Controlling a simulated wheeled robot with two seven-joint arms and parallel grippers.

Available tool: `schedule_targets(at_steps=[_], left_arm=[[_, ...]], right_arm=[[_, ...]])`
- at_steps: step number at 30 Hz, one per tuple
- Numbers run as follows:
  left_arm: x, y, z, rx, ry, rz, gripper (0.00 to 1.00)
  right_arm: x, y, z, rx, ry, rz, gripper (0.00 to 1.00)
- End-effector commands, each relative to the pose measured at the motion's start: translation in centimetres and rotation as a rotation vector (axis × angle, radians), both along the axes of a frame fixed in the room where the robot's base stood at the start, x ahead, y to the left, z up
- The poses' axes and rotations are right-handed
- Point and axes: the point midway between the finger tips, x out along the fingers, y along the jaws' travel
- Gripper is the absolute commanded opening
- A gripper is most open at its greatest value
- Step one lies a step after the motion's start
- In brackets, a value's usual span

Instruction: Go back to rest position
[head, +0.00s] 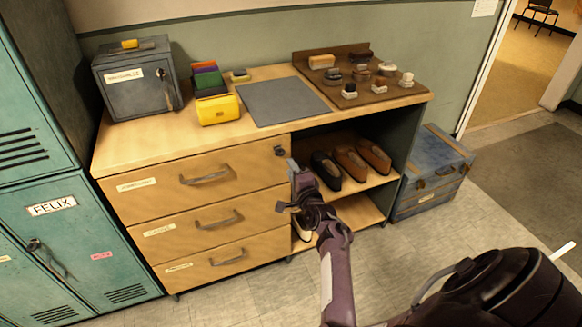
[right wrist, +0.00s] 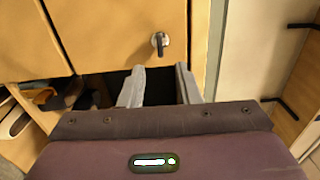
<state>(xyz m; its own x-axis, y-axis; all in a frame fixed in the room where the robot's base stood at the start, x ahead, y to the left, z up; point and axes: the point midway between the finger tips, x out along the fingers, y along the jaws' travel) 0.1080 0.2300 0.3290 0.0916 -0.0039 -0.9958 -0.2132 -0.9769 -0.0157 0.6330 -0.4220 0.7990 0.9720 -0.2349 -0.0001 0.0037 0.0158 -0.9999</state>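My right gripper (head: 289,188) is in front of the wooden cabinet (head: 200,165), near the right edge of its drawers. In the right wrist view my right gripper (right wrist: 160,88) has its two grey fingers spread apart, with nothing between them. Just beyond the fingertips is a round lock (right wrist: 160,42) with a small dark piece hanging from it. The lock also shows in the head view (head: 280,151), at the right end of the top drawer. My left gripper is not in view.
Shoes (head: 350,163) stand on the cabinet's open shelf, right of my gripper. The top holds a grey mat (head: 282,101), a yellow box (head: 218,110), a lockbox (head: 138,80) and a brown tray (head: 398,94) of brushes. Teal lockers (head: 62,215) stand left, a blue trunk (head: 432,172) right.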

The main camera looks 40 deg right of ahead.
Motion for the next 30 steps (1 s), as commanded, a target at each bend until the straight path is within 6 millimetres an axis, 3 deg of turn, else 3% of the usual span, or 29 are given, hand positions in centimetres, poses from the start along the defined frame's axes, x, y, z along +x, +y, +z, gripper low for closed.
schedule_targets(at_steps=[11,14,17,22,26,30], left_arm=[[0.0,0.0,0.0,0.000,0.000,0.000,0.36],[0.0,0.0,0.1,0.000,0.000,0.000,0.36],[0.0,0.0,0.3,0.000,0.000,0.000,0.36],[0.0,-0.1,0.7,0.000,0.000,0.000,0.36],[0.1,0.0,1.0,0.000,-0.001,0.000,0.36],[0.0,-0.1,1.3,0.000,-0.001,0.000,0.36]], right_arm=[[0.0,0.1,-0.1,-0.003,0.005,0.003,0.30],[0.1,1.2,-1.7,-0.036,0.051,0.028,0.30],[-0.3,3.8,-5.8,-0.123,0.165,0.091,0.30],[-3.8,10.1,-16.1,-0.352,0.435,0.274,0.30],[-9.0,14.1,-23.7,-0.530,0.625,0.435,0.30],[-16.5,17.5,-30.9,-0.713,0.801,0.625,0.30]])
